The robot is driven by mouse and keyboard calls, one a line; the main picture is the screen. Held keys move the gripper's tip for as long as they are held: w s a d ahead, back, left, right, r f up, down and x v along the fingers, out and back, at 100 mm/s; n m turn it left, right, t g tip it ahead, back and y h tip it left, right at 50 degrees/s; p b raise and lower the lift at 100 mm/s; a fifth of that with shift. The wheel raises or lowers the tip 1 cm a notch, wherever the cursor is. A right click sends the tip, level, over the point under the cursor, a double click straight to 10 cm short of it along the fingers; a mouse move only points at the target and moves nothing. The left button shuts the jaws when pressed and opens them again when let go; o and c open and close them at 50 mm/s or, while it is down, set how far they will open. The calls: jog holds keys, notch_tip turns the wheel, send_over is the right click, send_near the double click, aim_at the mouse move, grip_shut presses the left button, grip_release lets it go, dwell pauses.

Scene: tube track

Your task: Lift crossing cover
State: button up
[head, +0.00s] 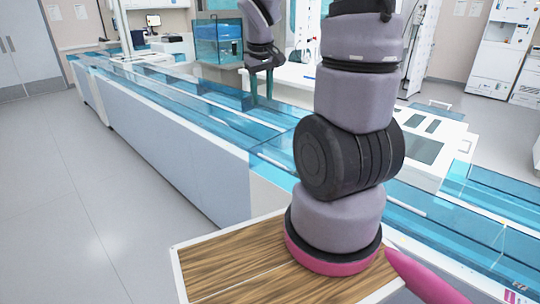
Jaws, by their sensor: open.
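A long white track (165,135) with clear blue covers runs from the far left to the front right. Clear blue panels (215,118) lie along its top. Another clear blue panel (268,160) sits where the track passes behind my arm. I cannot tell which panel is the crossing cover. My gripper (261,94) hangs over the far side of the track with its fingers pointing down, apart and empty. Whether the fingertips touch a cover is too small to tell. My arm hides part of the track.
A white machine with dark panels (425,149) stands right of my arm, beside the track. A blue-walled tank (217,40) stands behind my gripper. White cabinets (505,50) are at the back right. The grey floor (75,190) on the left is clear.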

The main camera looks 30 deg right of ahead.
jog(key=w+d+f+n, duration=0.1)
jog(key=f, duration=0.7)
jog(key=w+d+f+n+g, duration=0.1)
jog(key=d+f, duration=0.1)
jog(key=f, duration=0.6)
jog(key=w+d+f+n, duration=0.1)
jog(key=w+f, duration=0.1)
jog(key=f, duration=0.5)
jog(key=shift+d+f+g+h, duration=0.25)
jog(key=shift+f+g+h, duration=0.05)
jog(key=shift+f+g, duration=0.1)
grip_shut()
